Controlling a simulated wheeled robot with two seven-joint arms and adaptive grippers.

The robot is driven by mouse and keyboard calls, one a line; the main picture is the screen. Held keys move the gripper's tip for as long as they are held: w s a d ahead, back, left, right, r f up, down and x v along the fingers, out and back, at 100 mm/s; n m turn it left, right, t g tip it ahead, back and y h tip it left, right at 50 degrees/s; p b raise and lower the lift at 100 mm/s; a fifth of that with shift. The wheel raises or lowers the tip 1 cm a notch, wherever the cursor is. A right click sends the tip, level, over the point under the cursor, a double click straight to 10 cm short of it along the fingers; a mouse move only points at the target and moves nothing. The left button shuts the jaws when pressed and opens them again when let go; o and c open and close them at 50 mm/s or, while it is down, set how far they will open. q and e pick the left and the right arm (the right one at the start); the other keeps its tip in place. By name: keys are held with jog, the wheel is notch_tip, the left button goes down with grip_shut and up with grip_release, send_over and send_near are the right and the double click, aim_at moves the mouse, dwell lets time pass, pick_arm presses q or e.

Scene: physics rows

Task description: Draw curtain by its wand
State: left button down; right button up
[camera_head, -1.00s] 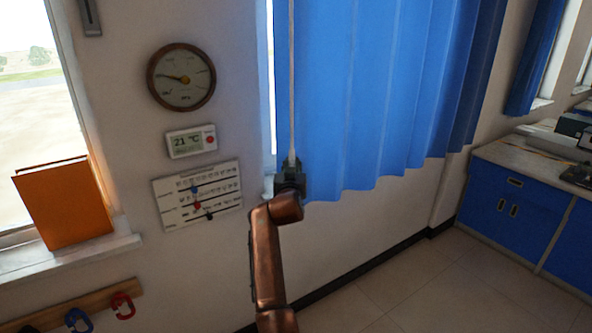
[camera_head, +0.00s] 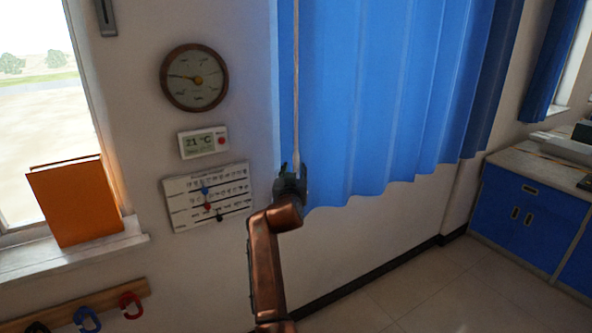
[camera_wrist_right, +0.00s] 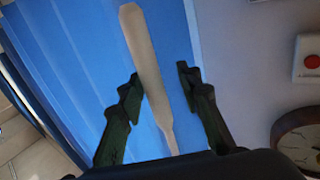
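The blue curtain (camera_head: 370,95) hangs over the window, its left edge beside the wall with the dial. The pale wand (camera_head: 296,80) hangs near that edge, and its thick lower end shows in the right wrist view (camera_wrist_right: 143,55). My right gripper (camera_head: 291,172) is at the wand's lower end. In the wrist view its two dark fingers (camera_wrist_right: 160,85) are spread apart, with the wand between them. The wand lies close to the left finger, with a clear gap to the right finger; I cannot tell if it touches. My left gripper is not in view.
A round dial (camera_head: 194,77), a thermostat (camera_head: 203,142) and a chart board (camera_head: 207,197) are on the wall left of the curtain. An orange folder (camera_head: 75,203) stands on the left sill. Blue cabinets (camera_head: 520,212) stand at right. The floor below the curtain is clear.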

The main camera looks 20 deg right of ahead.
jog(key=shift+d+r, duration=0.1)
jog(key=shift+d, duration=0.05)
jog(key=v, duration=1.2)
dwell(0.3)
